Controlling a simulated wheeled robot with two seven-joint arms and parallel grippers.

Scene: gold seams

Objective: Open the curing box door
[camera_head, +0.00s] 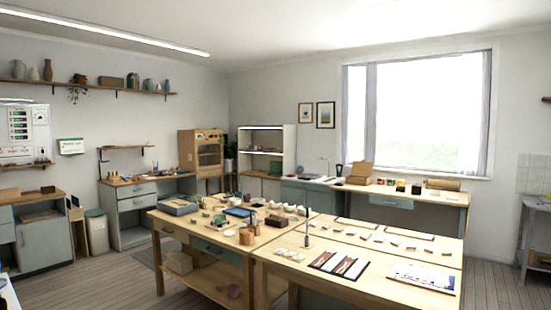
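A wooden cabinet (201,153) with a panelled front stands at the back, left of the room's far corner. It looks most like the curing box, though no label can be read. Its front door (209,152) appears shut, and a handle is too small to make out. Neither of my grippers is in view.
A large work table (233,257) with tools and pottery pieces fills the middle, joined by a second table (375,292) at right. A grey desk (135,194) stands left of the cabinet, and open shelves (283,139) right of it. Wooden floor (105,272) is clear at left.

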